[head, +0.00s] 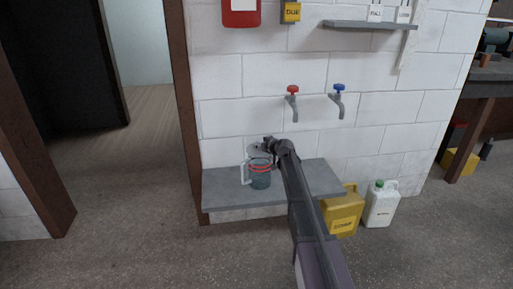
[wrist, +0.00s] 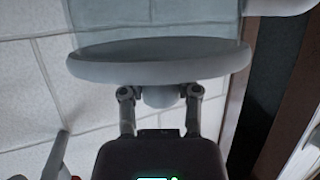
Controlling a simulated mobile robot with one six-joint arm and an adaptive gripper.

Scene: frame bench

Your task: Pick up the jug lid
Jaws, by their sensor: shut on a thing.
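The jug (head: 260,180) is a clear blue-grey vessel with red bands and a pale handle at its left, standing upright on the grey ledge. The jug lid (head: 257,150) is a grey disc at the top of the jug; I cannot tell whether it touches the rim. In the wrist view the lid (wrist: 160,66) spans the middle, with the jug (wrist: 150,12) beyond it. My gripper (head: 270,142) is at the lid from above. In the wrist view my gripper (wrist: 160,95) has its two fingers on either side of the lid's round knob, shut on it.
The grey ledge (head: 220,190) runs along the white block wall. A red-handled tap (head: 292,100) and a blue-handled tap (head: 338,98) stick out above it. A yellow container (head: 343,212) and a white jerrycan (head: 381,205) stand on the floor at right. The ledge's left end is clear.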

